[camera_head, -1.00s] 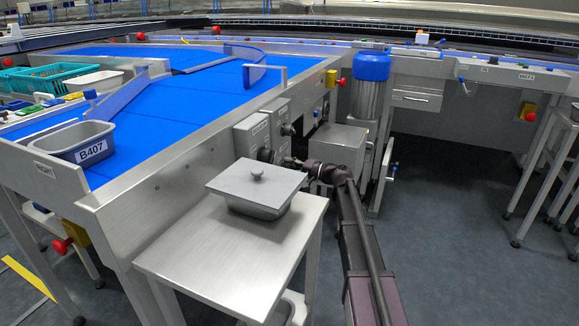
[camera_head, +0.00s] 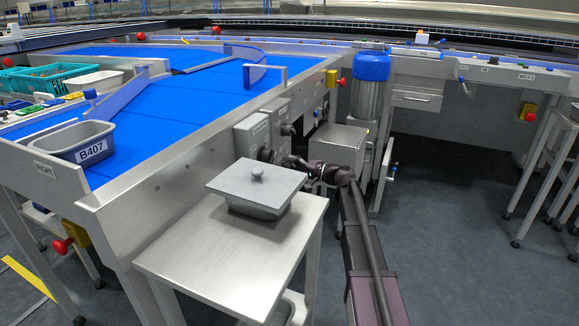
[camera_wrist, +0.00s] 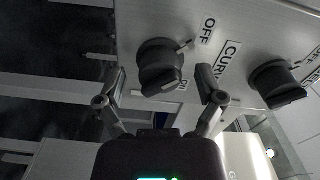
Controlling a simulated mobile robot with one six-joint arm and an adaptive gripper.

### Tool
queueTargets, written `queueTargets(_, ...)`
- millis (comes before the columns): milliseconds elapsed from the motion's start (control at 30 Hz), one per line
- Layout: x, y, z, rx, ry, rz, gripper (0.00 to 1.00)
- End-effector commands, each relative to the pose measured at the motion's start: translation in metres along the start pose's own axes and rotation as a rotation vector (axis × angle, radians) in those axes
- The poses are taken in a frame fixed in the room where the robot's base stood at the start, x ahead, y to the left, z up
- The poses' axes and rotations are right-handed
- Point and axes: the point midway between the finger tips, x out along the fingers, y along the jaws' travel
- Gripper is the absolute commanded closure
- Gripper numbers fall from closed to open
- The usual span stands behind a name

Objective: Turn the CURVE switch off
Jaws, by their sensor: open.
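The CURVE switch (camera_wrist: 160,66) is a dark round knob with a raised grip bar, on a grey panel in the wrist view. The CURVE label (camera_wrist: 230,58) and the OFF mark (camera_wrist: 207,31) lie to its right, and the ON mark (camera_wrist: 182,84) is by its lower right edge. The grip bar slants up to the right with one end near ON. My gripper (camera_wrist: 162,88) is open, one finger on either side of the knob in the picture; I cannot tell whether they touch it. In the head view my gripper (camera_head: 291,163) is beside the switch box (camera_head: 252,135).
A second dark knob (camera_wrist: 279,84) sits to the right on the panel. In the head view a grey lidded container (camera_head: 258,187) stands on a steel table (camera_head: 215,260) close to my arm. A steel box (camera_head: 338,146) stands behind my wrist.

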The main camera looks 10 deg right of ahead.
Motion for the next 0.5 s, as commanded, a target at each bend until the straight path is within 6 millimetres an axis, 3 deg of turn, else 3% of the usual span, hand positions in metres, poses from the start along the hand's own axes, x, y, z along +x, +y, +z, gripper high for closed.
queueTargets(500, -0.076, 0.0, 0.0, 0.0, 0.002, 0.0, 0.13)
